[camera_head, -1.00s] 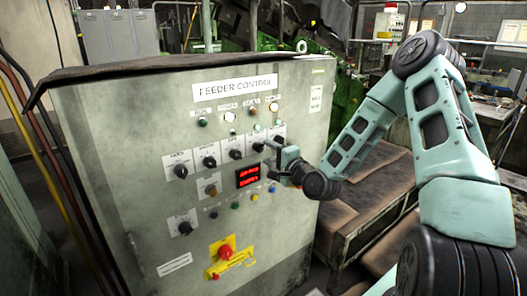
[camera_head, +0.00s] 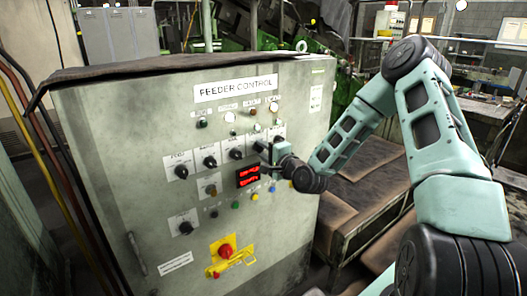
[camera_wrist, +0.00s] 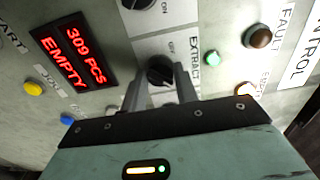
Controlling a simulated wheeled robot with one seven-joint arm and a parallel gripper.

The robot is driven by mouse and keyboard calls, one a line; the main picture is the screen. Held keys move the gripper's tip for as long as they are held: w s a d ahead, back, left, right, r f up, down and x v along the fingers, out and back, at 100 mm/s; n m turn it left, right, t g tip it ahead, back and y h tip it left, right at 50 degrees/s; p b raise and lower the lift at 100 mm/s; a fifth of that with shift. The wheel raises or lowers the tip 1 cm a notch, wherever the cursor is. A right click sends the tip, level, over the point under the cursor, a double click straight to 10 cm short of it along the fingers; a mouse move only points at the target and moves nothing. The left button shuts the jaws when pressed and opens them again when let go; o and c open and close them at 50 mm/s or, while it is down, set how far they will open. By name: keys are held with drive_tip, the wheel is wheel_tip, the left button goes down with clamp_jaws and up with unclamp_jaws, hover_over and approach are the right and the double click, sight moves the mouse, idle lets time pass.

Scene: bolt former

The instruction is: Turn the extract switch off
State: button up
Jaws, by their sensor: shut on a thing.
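The extract switch (camera_wrist: 160,71) is a black rotary knob on a white plate, with the word EXTRACT beside it in the wrist view. My gripper (camera_wrist: 158,88) is shut on this knob, one finger on each side of it. In the head view my gripper (camera_head: 266,150) is at the right end of the row of knobs and hides the extract switch. The knob's pointer direction is hard to make out. The grey feeder control cabinet (camera_head: 120,200) carries the switch.
Another black knob (camera_wrist: 137,3) is close by in the wrist view. A green lamp (camera_wrist: 213,57) and a brown lamp (camera_wrist: 258,37) are to the right. A red emergency knob (camera_head: 226,251) on yellow is lower on the panel.

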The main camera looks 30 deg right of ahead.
drive_tip(key=n+b, duration=0.3)
drive_tip(key=n, duration=0.1)
drive_tip(key=shift+f, duration=0.2)
drive_tip(key=n+b, duration=1)
drive_tip(key=b, duration=0.1)
drive_tip(key=shift+n, duration=0.4)
drive_tip(key=shift+r+n+b, duration=0.1)
drive_tip(key=shift+n+b, duration=1.5)
drive_tip(key=shift+b, duration=0.15)
drive_tip(key=o, duration=1)
drive_tip(key=shift+s, duration=0.1)
